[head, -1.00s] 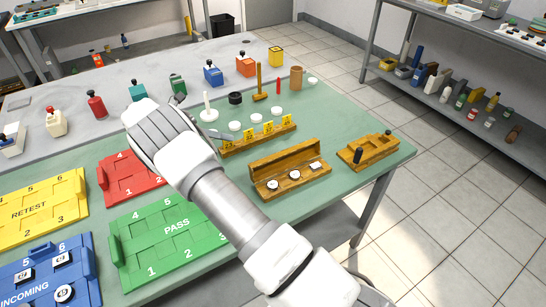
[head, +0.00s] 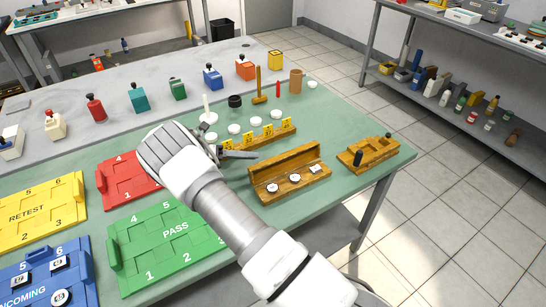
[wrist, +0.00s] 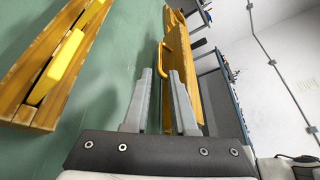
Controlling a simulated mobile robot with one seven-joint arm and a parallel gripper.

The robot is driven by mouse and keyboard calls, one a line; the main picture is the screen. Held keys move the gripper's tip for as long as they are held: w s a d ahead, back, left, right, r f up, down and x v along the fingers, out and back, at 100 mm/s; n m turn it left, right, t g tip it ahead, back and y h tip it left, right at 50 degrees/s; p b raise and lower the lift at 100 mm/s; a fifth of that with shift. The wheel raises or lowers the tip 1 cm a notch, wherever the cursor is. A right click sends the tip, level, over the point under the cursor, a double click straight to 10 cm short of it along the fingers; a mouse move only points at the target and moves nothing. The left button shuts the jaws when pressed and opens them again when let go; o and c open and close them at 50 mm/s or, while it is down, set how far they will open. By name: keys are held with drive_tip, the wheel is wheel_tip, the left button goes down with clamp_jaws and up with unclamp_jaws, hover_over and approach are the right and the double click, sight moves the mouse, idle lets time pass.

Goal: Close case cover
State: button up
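The wooden case (head: 292,184) stands on the green mat with its cover (head: 284,163) raised along the far side. Two round white pieces and a squarish one lie in its tray. My gripper (head: 244,149) is just left of the raised cover, near the tag rack, apart from the case. In the wrist view my gripper (wrist: 159,75) has its two fingers apart with nothing between them. A wooden edge with a loop handle (wrist: 164,58), seemingly the cover's, shows ahead and right of the fingers.
The rack with yellow tags (head: 262,138) stands behind the case; it also shows in the wrist view (wrist: 45,70). A wooden block fixture (head: 368,153) is to the right. The green PASS tray (head: 165,240) and red tray (head: 128,180) lie to the left.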

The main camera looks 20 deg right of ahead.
drive_tip(key=x, duration=0.8)
drive_tip(key=shift+c, duration=0.3)
clamp_jaws()
